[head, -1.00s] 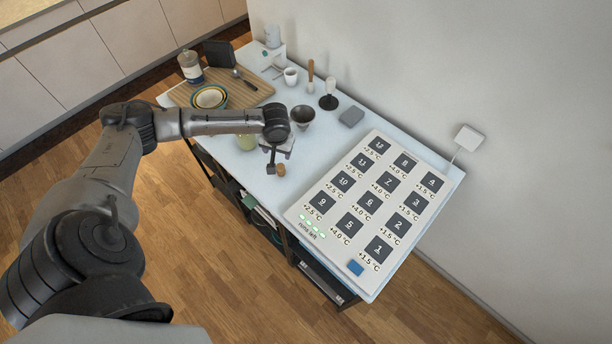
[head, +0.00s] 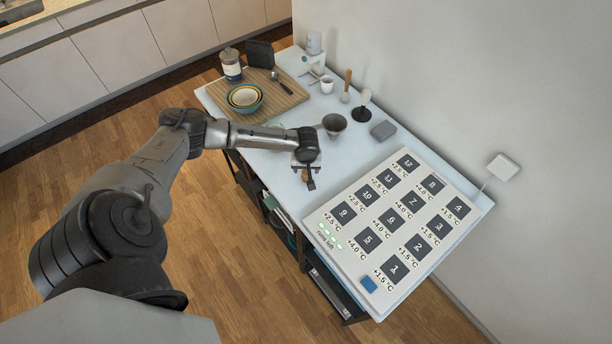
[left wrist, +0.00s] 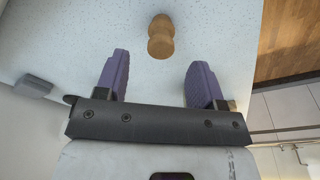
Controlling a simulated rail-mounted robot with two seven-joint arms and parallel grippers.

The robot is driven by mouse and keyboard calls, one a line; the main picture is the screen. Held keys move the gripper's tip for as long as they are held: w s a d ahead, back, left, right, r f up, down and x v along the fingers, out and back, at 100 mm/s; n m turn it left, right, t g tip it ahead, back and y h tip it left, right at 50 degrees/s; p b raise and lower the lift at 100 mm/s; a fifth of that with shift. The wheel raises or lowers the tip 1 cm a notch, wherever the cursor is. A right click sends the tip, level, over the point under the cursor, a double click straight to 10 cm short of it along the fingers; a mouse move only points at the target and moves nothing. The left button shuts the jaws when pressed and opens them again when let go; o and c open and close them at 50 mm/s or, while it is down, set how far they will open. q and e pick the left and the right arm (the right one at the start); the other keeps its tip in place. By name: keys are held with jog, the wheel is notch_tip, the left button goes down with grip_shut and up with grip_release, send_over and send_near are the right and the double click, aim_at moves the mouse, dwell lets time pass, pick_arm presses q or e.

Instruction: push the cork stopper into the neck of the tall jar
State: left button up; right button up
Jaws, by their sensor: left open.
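The cork stopper (left wrist: 160,37) is a tan, waisted piece on the pale speckled worktop, seen in the left wrist view. My left gripper (left wrist: 158,66) is open, with purple finger pads apart. The cork lies just beyond the fingertips, roughly centred between them, and is not held. In the head view the gripper (head: 309,178) is low near the worktop's front edge and largely hides the cork. A pale greenish vessel (head: 276,125) is mostly hidden behind my left arm; I cannot tell whether it is the tall jar. My right gripper is out of view.
A dark bowl (head: 334,124) stands just behind my gripper. A large numbered panel (head: 345,247) fills the worktop's right side. A grey block (head: 383,130) sits at the back.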

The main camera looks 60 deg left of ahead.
aim_at(306, 172)
pick_arm(q)
jog(key=shift+w+a+f, duration=0.1)
jog(key=shift+a+f, duration=0.05)
jog(key=shift+f, duration=0.75)
jog(key=shift+w+a+f, duration=0.1)
jog(key=shift+a+f, duration=0.1)
jog(key=shift+f, duration=0.7)
jog(key=shift+w+a+f, duration=0.1)
jog(key=shift+a+f, duration=0.05)
jog(key=shift+f, duration=0.75)
jog(key=shift+c, duration=0.4)
jog(key=shift+s, duration=0.1)
jog(key=c, duration=0.9)
